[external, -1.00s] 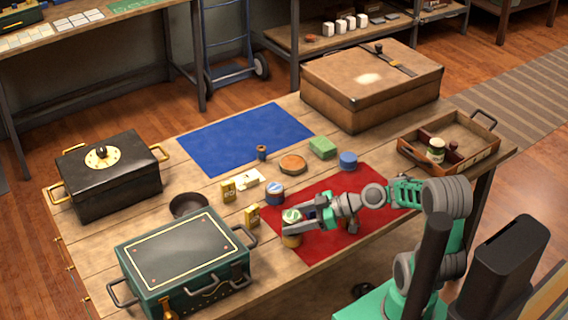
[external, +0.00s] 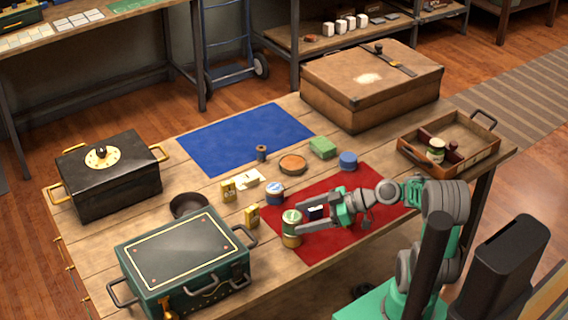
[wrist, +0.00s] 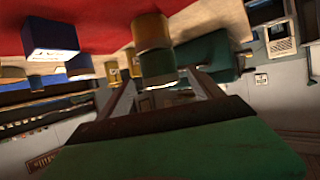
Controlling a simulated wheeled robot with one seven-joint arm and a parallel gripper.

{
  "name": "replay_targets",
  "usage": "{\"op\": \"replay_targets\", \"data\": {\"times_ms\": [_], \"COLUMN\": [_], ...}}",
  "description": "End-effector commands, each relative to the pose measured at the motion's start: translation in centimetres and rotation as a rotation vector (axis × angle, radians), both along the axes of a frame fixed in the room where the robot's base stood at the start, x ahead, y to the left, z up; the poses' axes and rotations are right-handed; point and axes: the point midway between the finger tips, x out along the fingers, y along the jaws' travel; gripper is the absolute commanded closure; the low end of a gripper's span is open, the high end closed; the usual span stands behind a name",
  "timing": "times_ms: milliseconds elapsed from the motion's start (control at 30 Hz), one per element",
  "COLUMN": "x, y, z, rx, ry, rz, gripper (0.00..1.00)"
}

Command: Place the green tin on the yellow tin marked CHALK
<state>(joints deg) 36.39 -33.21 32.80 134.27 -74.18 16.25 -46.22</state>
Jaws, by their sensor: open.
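The green tin (external: 291,217) with a pale lid stands upright on the yellow tin (external: 291,240), near the red mat's left edge. The lettering on the yellow tin cannot be read. My gripper (external: 306,222) is open just right of the green tin, at about its height, with its fingers pointing at it. In the wrist view the picture is tipped over: the yellow tin (wrist: 152,31) shows above the green tin (wrist: 158,65), and the open fingers of my gripper (wrist: 160,82) point towards them. Whether a finger still touches the tin cannot be told.
The dark green case (external: 182,258) is at front left. A wooden tray (external: 470,160) and a brown suitcase (external: 370,85) lie at the back right. The red mat (external: 345,215) has free room.

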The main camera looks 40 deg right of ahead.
Motion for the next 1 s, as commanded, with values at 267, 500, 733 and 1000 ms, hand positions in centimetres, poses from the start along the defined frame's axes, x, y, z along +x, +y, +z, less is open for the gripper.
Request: {"op": "replay_targets", "data": {"times_ms": [267,500,733,1000], "x": [-3.1,-4.3,-4.5,-4.4], "y": [-4.6,-6.0,-6.0,-6.0], "z": [3.2,3.4,3.1,3.1], "rx": [0.005,0.002,0.0,0.0], "ry": [0.004,0.001,0.0,0.0], "rz": [-0.009,-0.002,0.001,0.001], "gripper": [0.25,0.25,0.25,0.25]}}
